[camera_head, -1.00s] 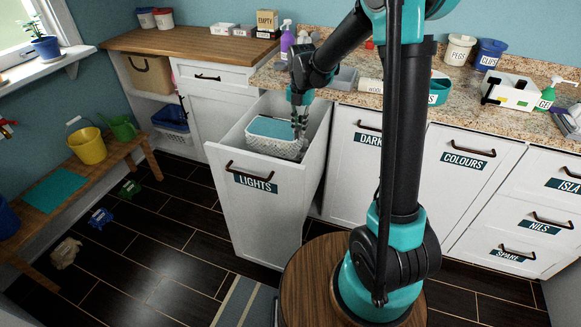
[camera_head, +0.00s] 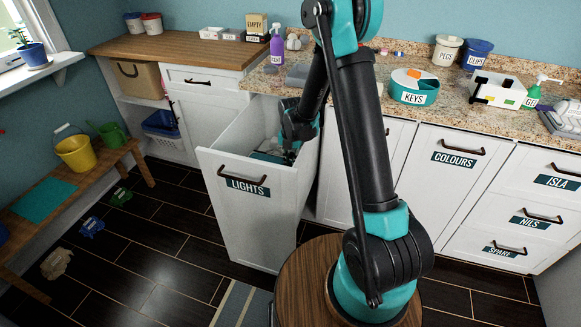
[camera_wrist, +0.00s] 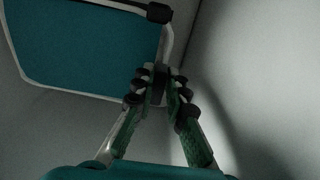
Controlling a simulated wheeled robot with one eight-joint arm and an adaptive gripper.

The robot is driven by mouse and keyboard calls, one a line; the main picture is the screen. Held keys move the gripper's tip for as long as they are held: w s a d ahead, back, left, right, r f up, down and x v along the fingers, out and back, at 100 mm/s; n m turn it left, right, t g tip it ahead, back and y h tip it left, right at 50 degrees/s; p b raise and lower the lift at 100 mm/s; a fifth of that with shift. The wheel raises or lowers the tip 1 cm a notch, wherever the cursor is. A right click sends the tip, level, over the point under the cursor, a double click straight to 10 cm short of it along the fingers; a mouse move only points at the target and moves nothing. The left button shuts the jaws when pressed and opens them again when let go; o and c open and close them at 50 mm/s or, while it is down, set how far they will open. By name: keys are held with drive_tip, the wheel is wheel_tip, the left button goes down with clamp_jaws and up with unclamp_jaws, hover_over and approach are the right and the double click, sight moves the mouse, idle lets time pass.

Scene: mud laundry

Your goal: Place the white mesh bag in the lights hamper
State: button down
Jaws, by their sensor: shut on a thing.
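The lights hamper (camera_head: 250,225) is a white pull-out bin with a dark handle and a LIGHTS label, standing open at the front of the counter. The white mesh bag (camera_head: 266,157) is inside it, with only part of its teal top showing past the rim. In the wrist view the bag (camera_wrist: 85,45) shows as a teal panel with a pale rim, against the hamper's grey inner walls. My gripper (camera_head: 289,154) reaches down into the hamper. Its fingers (camera_wrist: 160,85) are shut on the bag's rim. The bag's underside is hidden, so I cannot tell whether it touches the bottom.
The closed colours bin (camera_head: 450,195) stands to the right. The counter (camera_head: 350,100) behind holds a KEYS tub (camera_head: 413,88) and a purple bottle (camera_head: 277,45). A bench (camera_head: 85,180) with a yellow bucket (camera_head: 76,153) is at left. The dark floor between is mostly clear.

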drive_tip(key=shift+f, duration=0.7)
drive_tip(key=c, duration=1.5)
unclamp_jaws()
drive_tip(key=shift+c, duration=0.2)
wheel_tip(320, 180, up, 12)
